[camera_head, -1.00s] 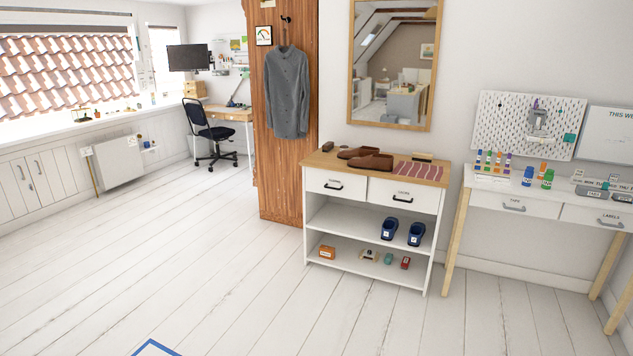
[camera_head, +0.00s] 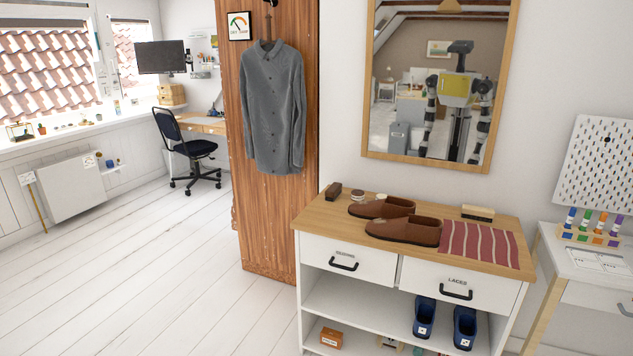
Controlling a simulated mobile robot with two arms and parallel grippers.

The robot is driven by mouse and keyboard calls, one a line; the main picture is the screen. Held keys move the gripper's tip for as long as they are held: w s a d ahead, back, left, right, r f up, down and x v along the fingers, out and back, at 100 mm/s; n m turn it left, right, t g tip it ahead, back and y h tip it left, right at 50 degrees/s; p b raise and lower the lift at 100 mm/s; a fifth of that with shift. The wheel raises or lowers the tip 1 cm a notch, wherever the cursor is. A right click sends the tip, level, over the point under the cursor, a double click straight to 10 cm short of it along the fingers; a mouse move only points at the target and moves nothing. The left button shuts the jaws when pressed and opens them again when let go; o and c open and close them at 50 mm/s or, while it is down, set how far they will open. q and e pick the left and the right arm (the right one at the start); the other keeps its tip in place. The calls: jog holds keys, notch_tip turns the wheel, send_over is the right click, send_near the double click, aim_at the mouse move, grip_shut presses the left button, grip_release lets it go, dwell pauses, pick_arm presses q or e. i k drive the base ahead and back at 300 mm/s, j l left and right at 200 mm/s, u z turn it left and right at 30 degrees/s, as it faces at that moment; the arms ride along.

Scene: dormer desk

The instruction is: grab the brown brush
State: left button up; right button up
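A small dark brown block that looks like the brown brush (camera_head: 333,191) lies at the back left corner of the wooden top of the white shoe cabinet (camera_head: 310,236). A second brush-like item (camera_head: 478,212), pale with a dark strip, lies at the back right behind a striped cloth. Neither of my grippers shows directly in the head view. My body appears only as a reflection in the mirror, too small to tell the grippers' state.
Brown shoes (camera_head: 404,230) and small round tins (camera_head: 358,196) stand near the brush. The striped cloth (camera_head: 478,244) covers the right of the top. A wardrobe side with a grey shirt (camera_head: 273,108) stands left. The floor (camera_head: 170,270) at left is clear.

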aim_at(332, 193)
jog(key=i+z, duration=0.1)
jog(key=i, duration=0.45)
jog(key=i+j, duration=0.1)
jog(key=i, duration=0.45)
jog(key=i+j+z, duration=0.15)
jog(key=i, duration=0.95)
jog(key=j+z, duration=0.05)
